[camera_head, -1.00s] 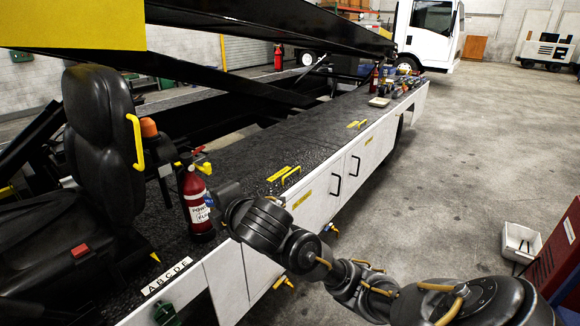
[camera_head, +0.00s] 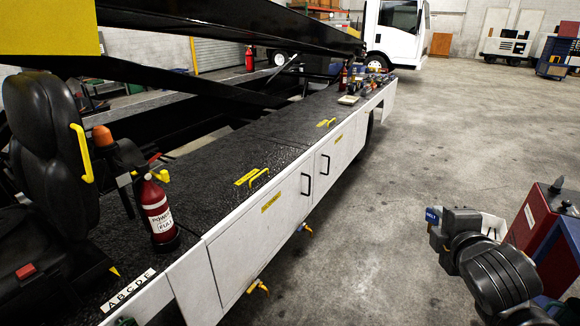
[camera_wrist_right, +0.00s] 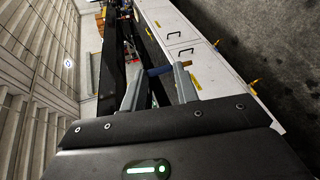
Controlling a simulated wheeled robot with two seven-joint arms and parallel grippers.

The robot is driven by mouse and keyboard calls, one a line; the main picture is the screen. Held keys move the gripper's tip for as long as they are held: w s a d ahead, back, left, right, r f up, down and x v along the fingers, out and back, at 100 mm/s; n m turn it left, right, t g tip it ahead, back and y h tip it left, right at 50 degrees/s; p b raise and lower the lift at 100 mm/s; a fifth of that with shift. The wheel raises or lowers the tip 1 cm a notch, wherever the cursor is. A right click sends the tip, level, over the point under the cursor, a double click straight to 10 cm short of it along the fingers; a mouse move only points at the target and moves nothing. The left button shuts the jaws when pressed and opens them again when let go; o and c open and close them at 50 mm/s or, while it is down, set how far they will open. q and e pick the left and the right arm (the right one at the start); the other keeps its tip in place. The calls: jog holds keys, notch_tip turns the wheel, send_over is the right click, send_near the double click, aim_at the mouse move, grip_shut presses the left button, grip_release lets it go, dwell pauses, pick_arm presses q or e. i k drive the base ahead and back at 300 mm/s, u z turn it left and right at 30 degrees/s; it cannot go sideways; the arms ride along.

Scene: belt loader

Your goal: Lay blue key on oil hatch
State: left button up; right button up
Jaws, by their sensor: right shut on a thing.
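My right gripper (camera_head: 438,219) is out over the floor, to the right of the loader's side and apart from it. It is shut on a blue piece, the blue key (camera_head: 432,215); the key also shows between the two grey fingers in the right wrist view (camera_wrist_right: 160,70). On the black deck are two spots with yellow handles and labels, a nearer one (camera_head: 252,177) and a farther one (camera_head: 326,122). Their lettering is too small to read, so I cannot tell which is the oil hatch. My left gripper is out of view.
A fire extinguisher (camera_head: 157,210) stands on the deck beside the black seat (camera_head: 50,140). Several small items (camera_head: 365,88) lie at the deck's far end. The floor between is clear.

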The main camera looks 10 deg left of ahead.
aim_at(197, 196)
jog(key=z, duration=0.1)
jog(key=i, duration=1.75)
jog(key=u, duration=3.05)
